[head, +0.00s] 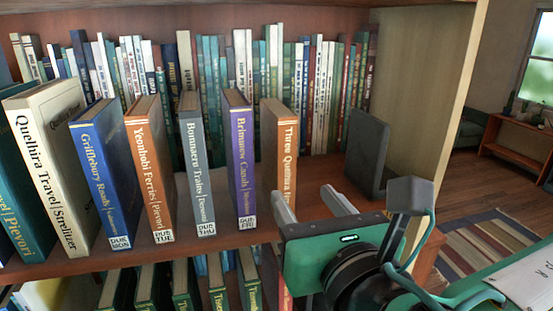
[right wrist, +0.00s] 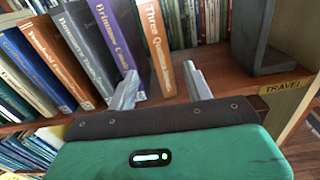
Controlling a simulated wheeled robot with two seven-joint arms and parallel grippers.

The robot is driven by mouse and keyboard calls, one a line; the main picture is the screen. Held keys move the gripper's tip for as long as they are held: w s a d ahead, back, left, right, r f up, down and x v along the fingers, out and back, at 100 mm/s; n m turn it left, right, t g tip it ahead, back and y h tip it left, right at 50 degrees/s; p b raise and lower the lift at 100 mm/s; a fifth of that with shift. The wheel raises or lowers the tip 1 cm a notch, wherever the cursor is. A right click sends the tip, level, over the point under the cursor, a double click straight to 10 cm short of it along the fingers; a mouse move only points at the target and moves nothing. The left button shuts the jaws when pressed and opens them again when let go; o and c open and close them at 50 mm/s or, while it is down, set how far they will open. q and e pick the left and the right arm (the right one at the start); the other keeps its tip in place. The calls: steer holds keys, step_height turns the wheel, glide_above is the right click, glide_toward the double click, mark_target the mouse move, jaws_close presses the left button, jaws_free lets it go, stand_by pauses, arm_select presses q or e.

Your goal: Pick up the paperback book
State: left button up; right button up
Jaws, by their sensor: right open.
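Several upright books stand in a front row on the shelf, and I cannot tell by binding which is a paperback. In the right wrist view, the orange book (right wrist: 158,45) stands between and beyond the two fingertips (right wrist: 159,72). The purple "Brinmow Canals" book (head: 241,160) is just left of it. My left gripper is not in view.
A dark grey bookend (head: 366,150) stands to the right, with a gap between it and the orange book. The wooden side panel (head: 425,100) bounds the shelf. Packed books (head: 210,80) line the back, and more fill the shelf below. A "TRAVEL" label (right wrist: 284,87) marks the shelf edge.

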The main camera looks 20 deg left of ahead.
mark_target(287, 169)
steer(key=shift+n, duration=0.3)
steer(key=p+x, duration=0.1)
steer(key=x, duration=0.1)
steer(key=p+x, duration=0.1)
steer(key=x, duration=0.2)
steer(key=p+x, duration=0.1)
steer(key=x, duration=0.2)
steer(key=shift+w+r+p, duration=0.1)
steer(key=shift+r+p, duration=0.2)
steer(key=shift+p, duration=0.1)
steer(key=p+x, duration=0.2)
steer(key=x, duration=0.3)
steer(key=shift+a+r+p, duration=0.1)
steer(key=shift+p, duration=0.25)
steer(key=shift+w+a, duration=0.15)
steer(key=shift+w, duration=0.1)
jaws_close()
